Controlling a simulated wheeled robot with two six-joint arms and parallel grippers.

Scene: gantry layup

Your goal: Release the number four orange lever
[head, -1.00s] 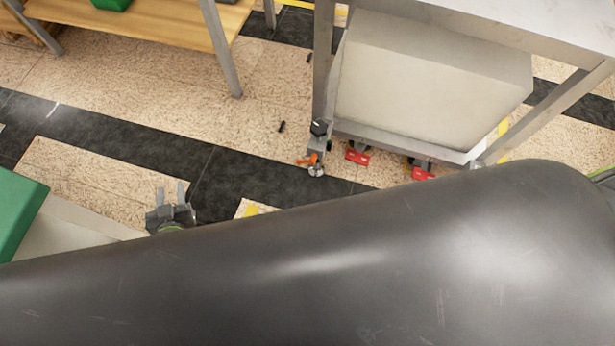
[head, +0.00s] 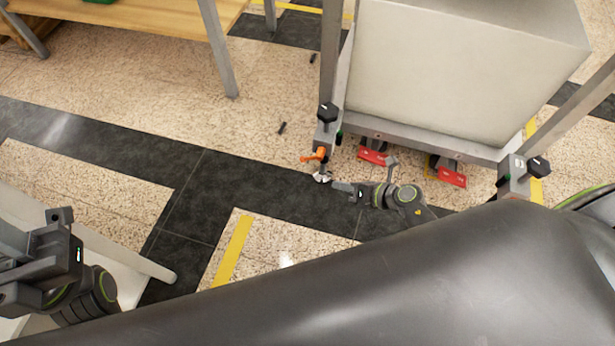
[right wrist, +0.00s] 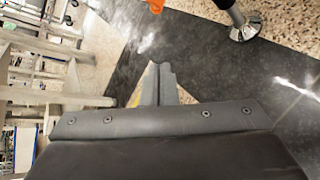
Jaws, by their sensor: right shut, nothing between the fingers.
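The orange lever (head: 314,154) sits low on the near left leg of the metal frame, just above a round silver foot (head: 322,177). No number on it is legible. In the right wrist view part of the orange lever (right wrist: 156,5) shows at the top edge, with the foot (right wrist: 244,32) to its right. My right gripper (head: 338,186) is shut and empty, pointing left, close to the foot and a little below the lever. Its closed fingers also show in the right wrist view (right wrist: 157,72), apart from the lever. My left gripper (head: 40,262) is at the left edge, its fingers unclear.
Two red caster pedals (head: 373,157) (head: 452,177) lie under the frame. Black knobs (head: 327,112) (head: 538,166) sit on its corners. A large pale block (head: 460,65) fills the frame. A wooden table (head: 140,18) stands at the back left. The floor left of the leg is mostly clear.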

